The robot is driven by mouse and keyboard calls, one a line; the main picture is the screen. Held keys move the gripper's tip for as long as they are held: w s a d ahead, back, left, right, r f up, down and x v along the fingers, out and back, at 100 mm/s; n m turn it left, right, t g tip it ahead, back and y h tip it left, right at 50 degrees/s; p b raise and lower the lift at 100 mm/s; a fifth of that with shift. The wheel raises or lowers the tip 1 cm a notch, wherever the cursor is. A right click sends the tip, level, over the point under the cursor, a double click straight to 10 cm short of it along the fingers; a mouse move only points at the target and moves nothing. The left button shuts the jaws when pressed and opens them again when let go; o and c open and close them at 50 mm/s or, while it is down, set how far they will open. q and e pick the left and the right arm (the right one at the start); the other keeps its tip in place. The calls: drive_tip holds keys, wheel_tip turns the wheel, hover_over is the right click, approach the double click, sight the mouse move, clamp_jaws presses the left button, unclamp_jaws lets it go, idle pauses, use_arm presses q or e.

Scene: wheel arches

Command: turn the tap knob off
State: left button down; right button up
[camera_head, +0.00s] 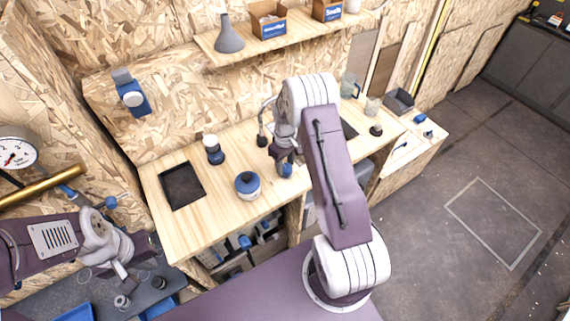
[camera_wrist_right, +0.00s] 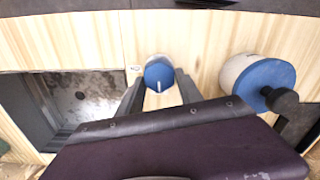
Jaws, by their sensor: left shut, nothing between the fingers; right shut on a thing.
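The tap knob (camera_wrist_right: 158,75) is round and blue with a white line on its face. It sits on the wooden counter beside the sink (camera_wrist_right: 88,97) in the right wrist view. My right gripper (camera_wrist_right: 160,92) is shut on it, one dark finger on each side. In the head view my right gripper (camera_head: 286,160) points down at the counter, and a bit of the blue knob (camera_head: 286,171) shows below it. My right arm hides most of the sink there. My left gripper (camera_head: 122,276) is shut and empty at the lower left, away from the knob.
A white pot with a blue lid (camera_head: 247,185) stands near the knob on the counter (camera_head: 222,200). A dark blue bottle with a white top (camera_head: 213,150) and a dark recessed panel (camera_head: 182,186) are further left. A shelf (camera_head: 290,42) with boxes hangs above.

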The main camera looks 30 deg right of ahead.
sight(285, 166)
idle(0.4)
drive_tip(key=o, duration=1.4)
drive_tip(key=shift+c, duration=0.2)
drive_tip(key=shift+s+r, duration=0.1)
wheel_tip(285, 166, up, 8)
drive_tip(key=shift+r+b, duration=0.1)
drive_tip(key=shift+b, duration=0.9)
drive_tip(key=shift+r, duration=0.4)
